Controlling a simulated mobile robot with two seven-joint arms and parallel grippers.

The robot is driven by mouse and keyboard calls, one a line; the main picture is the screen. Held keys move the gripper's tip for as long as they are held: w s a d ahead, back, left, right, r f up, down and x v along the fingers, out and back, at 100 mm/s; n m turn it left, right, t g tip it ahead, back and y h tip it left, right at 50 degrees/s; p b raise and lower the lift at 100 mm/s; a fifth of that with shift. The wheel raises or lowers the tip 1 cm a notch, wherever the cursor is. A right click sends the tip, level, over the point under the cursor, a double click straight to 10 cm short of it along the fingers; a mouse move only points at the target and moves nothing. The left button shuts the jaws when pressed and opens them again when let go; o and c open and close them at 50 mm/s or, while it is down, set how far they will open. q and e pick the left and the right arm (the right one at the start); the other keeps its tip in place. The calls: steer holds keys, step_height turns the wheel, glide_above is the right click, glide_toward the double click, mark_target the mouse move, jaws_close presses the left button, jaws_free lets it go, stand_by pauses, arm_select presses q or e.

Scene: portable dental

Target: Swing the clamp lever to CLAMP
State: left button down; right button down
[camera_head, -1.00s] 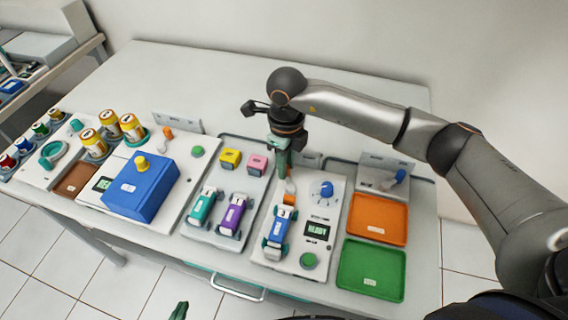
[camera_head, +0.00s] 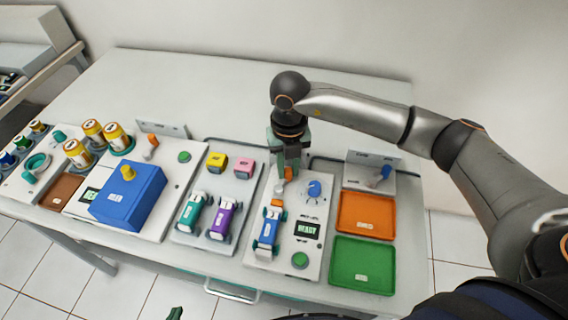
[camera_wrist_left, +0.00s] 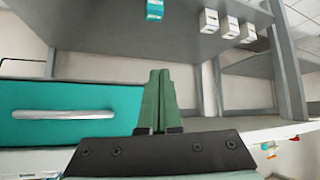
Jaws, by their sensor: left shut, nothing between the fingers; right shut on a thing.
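The clamp lever (camera_head: 288,173), with an orange tip, stands at the back of the white panel (camera_head: 288,262); its upper part is largely hidden by my right gripper. My right gripper (camera_head: 289,163) points down over it, with its green fingers shut on it. A blue toy car (camera_head: 268,228) sits on the panel in front of the lever, beside a small orange block (camera_head: 278,203). Lever markings are too small to read. My left gripper (camera_head: 175,313) shows only its green tips at the bottom edge; in the left wrist view (camera_wrist_left: 157,100) it is shut and empty.
The panel has a blue knob (camera_head: 314,188), a display (camera_head: 307,230) reading READY and a green button (camera_head: 300,260). An orange tray (camera_head: 366,216) and a green tray (camera_head: 362,264) lie right. Teal and purple cars and a blue box (camera_head: 128,195) lie left. The table's back is clear.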

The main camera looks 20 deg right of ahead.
mark_target(291, 172)
steer(key=shift+s+d+f+m, duration=0.1)
steer(key=shift+s+m, duration=0.15)
steer(key=shift+m, duration=0.35)
steer(key=shift+s+d+m, duration=0.1)
steer(key=shift+s+m, duration=0.1)
steer(key=shift+m, duration=0.4)
steer(key=c, duration=0.7)
jaws_free()
step_height(291, 172, up, 12)
steer(key=shift+r, duration=0.25)
